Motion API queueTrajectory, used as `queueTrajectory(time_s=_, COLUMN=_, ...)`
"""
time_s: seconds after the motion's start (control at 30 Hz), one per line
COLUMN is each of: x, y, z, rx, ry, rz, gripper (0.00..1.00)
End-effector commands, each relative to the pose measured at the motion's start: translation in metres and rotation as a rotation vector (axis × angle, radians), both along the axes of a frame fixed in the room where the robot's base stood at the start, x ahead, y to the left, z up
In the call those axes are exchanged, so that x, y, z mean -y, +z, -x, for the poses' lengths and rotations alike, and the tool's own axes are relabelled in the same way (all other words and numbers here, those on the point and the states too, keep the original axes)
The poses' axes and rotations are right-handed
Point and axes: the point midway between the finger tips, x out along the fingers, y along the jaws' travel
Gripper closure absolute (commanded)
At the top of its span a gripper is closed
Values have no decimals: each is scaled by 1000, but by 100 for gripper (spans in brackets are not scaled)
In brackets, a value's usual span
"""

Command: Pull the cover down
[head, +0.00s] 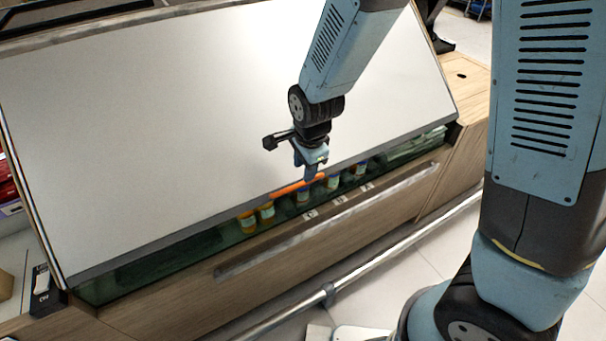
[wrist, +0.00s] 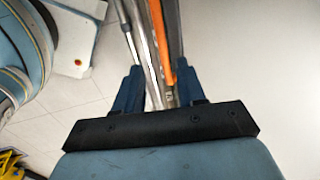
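The cover (head: 150,120) is a large pale panel that slopes down over the front of a wooden cabinet. Its dark lower edge is above a green-tinted gap. An orange strip (head: 288,188) lies along that lower edge, near the middle. My gripper (head: 311,168) points down at the edge, beside the strip's right part. In the wrist view, its two blue fingers (wrist: 157,80) stand apart, with the orange strip (wrist: 160,35) and grey edge lines showing between them. I cannot tell whether the fingers touch the edge.
Several small orange bottles (head: 266,212) stand in the gap below the cover. A wooden front (head: 290,255) with a long grey groove lies under it. A metal rail (head: 350,273) runs along the floor in front. A small box with a switch (head: 41,282) is at lower left.

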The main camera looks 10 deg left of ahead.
Motion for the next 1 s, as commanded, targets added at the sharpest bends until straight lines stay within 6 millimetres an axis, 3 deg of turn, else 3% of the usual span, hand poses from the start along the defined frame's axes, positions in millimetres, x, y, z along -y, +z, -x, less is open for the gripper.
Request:
queueTrajectory(time_s=0.2, x=3, y=33, z=5, rx=1, ry=2, rz=-3, gripper=60)
queueTrajectory(time_s=0.43, x=6, y=58, z=10, rx=0, ry=1, rz=-1, gripper=60)
queueTrajectory(time_s=1.0, x=8, y=68, z=11, rx=-2, ry=-1, rz=2, gripper=60)
